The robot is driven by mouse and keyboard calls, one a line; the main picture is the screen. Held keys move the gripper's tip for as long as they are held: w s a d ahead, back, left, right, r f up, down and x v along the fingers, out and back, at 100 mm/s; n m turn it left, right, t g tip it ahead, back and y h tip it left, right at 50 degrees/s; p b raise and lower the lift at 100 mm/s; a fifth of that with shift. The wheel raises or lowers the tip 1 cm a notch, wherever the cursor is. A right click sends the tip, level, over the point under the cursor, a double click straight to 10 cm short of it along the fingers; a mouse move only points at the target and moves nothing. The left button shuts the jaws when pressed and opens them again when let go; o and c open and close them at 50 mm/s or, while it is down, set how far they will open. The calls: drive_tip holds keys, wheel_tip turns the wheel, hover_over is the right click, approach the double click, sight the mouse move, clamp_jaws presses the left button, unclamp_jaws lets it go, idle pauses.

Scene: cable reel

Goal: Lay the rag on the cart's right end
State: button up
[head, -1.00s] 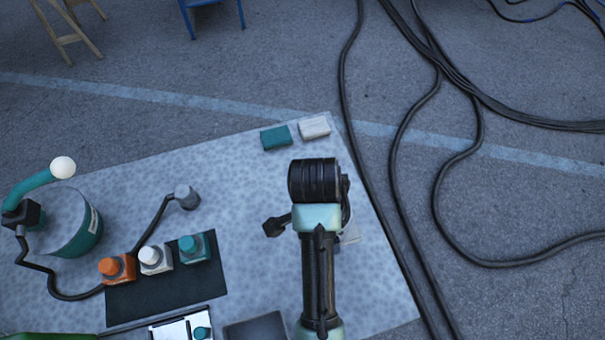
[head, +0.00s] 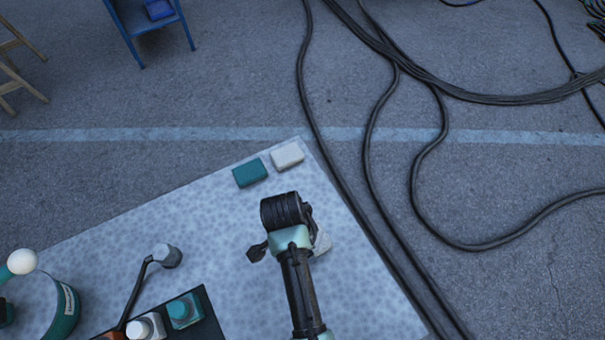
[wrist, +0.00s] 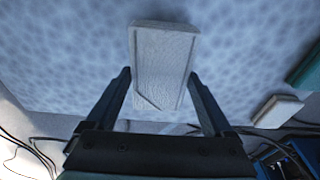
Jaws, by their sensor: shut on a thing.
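The rag (wrist: 163,62) looks like a flat, light grey folded pad with a raised border. In the wrist view it sits between the two fingers of my gripper (wrist: 160,82), which is shut on it. In the head view my gripper is mostly hidden under my wrist, and a pale corner of the rag (head: 323,243) shows to its right. The cart's speckled light top (head: 225,240) lies beneath. My gripper is over its right end. I cannot tell whether the rag touches the top.
A teal block (head: 250,172) and a white block (head: 288,156) lie at the cart's far right corner. Black cables (head: 375,150) cross the floor on the right.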

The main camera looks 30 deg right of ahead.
drive_tip(key=shift+f, duration=0.7)
drive_tip(key=shift+f, duration=0.2)
drive_tip(key=o, duration=1.1)
drive_tip(key=shift+r, duration=0.1)
